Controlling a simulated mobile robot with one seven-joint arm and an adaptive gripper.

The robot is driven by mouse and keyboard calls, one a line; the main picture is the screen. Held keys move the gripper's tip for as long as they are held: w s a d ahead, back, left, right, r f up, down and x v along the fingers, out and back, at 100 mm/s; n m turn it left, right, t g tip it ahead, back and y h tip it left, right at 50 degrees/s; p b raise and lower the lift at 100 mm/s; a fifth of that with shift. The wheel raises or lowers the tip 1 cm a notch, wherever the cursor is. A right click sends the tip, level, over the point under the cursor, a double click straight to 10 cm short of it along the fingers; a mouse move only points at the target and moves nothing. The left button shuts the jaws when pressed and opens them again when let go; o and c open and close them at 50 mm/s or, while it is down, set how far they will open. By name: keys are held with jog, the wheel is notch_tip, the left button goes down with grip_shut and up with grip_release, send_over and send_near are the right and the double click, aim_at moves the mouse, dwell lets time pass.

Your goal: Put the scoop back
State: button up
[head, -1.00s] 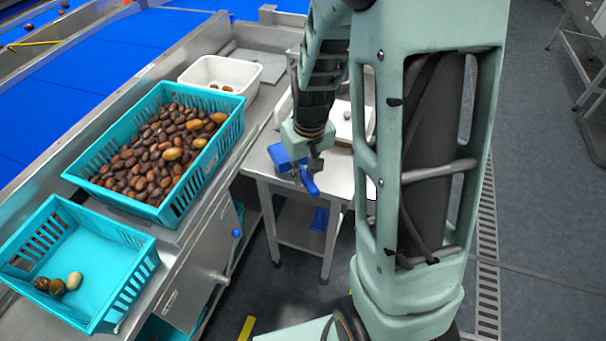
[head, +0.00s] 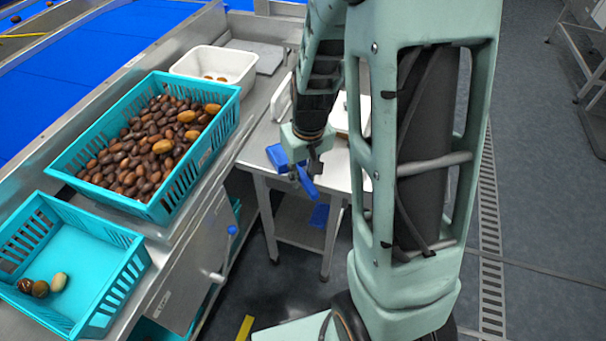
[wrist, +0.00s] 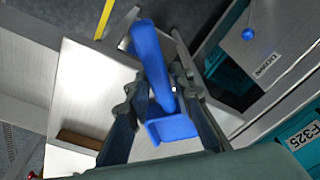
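The blue scoop (head: 306,183) is in my gripper (head: 309,166), over the small steel side table (head: 252,158) in the head view. In the wrist view the scoop (wrist: 152,62) lies between the two fingers of my gripper (wrist: 157,80), which are shut on it. Its long part points away from the wrist and its wider part is nearer the palm. The scoop is clear of the floor. Whether it touches the table's edge I cannot tell. My arm hides much of the table top.
A teal crate full of dates (head: 226,118) and a teal crate with a few dates (head: 118,245) stand on the steel bench. A white tub (head: 240,68) stands behind them. A blue belt (head: 75,75) runs beyond. A white tray (head: 341,116) is partly hidden behind my arm.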

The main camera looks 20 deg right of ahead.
jog(key=shift+o, duration=1)
jog(key=shift+r, duration=0.25)
notch_tip(320, 180, up, 12)
jog(key=s+p, duration=0.1)
jog(key=p, duration=0.1)
jog(key=shift+s, duration=0.3)
jog(key=shift+w+d, duration=0.1)
